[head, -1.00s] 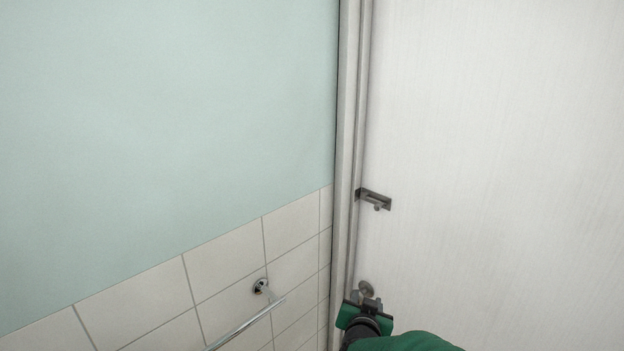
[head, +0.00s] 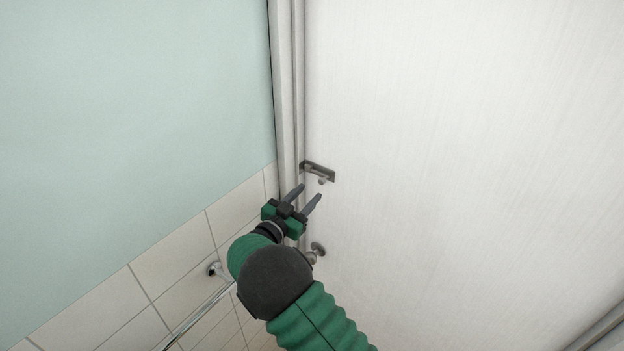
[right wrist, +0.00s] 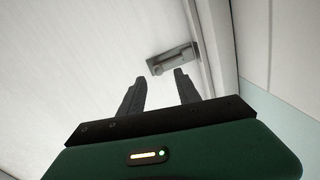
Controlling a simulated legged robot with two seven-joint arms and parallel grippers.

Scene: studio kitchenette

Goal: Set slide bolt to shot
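The slide bolt (head: 318,171) is a small dark metal plate with a rod and a knob, mounted on the white door (head: 450,150) close to its left edge by the frame. My right gripper (head: 308,193) is just below the bolt, fingers pointing up toward it. Its two fingers are apart with nothing between them. In the right wrist view the bolt (right wrist: 172,59) lies beyond the fingertips, with a gap showing. I cannot tell whether the rod reaches into the frame. My left gripper is not in view.
The door frame (head: 287,90) runs vertically just left of the bolt. A round door knob (head: 318,249) sits below, close to my right arm. A metal towel rail (head: 195,315) is on the tiled wall at lower left. The door surface right of the bolt is clear.

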